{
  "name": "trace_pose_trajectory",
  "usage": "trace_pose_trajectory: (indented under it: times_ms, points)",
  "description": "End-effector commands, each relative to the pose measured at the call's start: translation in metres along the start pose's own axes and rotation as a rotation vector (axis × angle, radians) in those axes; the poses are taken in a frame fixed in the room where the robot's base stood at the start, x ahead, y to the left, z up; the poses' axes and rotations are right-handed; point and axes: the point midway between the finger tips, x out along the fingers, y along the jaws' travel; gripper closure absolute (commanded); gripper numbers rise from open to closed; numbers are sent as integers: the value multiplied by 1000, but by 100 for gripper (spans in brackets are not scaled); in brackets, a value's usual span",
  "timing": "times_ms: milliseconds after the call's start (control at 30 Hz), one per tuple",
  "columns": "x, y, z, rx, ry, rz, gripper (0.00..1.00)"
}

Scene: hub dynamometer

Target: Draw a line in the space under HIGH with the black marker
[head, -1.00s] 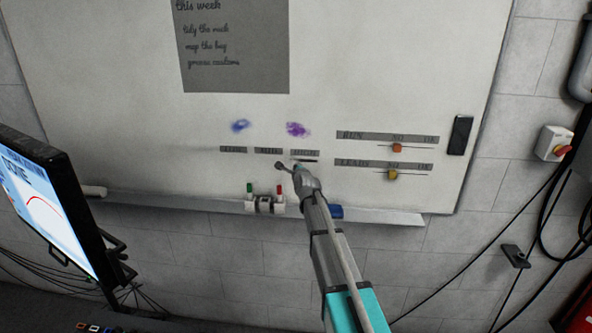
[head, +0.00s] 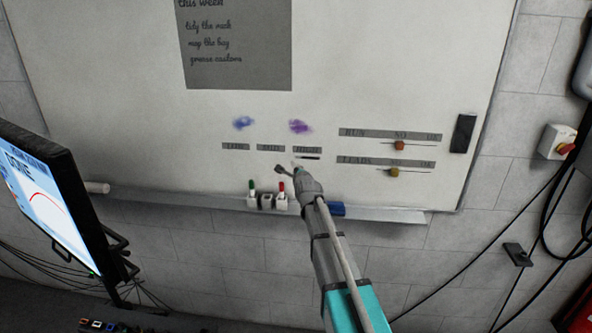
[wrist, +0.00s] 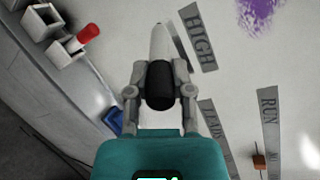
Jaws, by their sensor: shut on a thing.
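The grey HIGH label (head: 307,149) is on the whiteboard (head: 400,60), right of the LOW and MID labels; it also shows in the wrist view (wrist: 197,38). A short black line (head: 311,158) lies just under HIGH. My gripper (wrist: 160,92) is shut on the black marker (wrist: 160,84), whose dark part is between the fingers and whose pale part points up the picture toward the board. In the head view my gripper (head: 299,174) is just below the line, apart from it. Whether the marker's tip touches the board cannot be told.
Below, the tray (head: 390,215) carries a green marker (head: 251,186), a red marker (head: 282,187) in holders, and a blue block (head: 337,210). Slider scales RUN and LEADS are at right. A monitor (head: 45,200) stands at left.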

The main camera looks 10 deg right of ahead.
Motion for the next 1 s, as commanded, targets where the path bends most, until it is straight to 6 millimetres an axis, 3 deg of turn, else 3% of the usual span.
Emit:
trace_pose_trajectory:
  times_ms: [600, 1000]
  points:
    - [-41, 13, 8, 0, -1, 0, 100]
    - [-43, 13, 9, 1, -1, 0, 100]
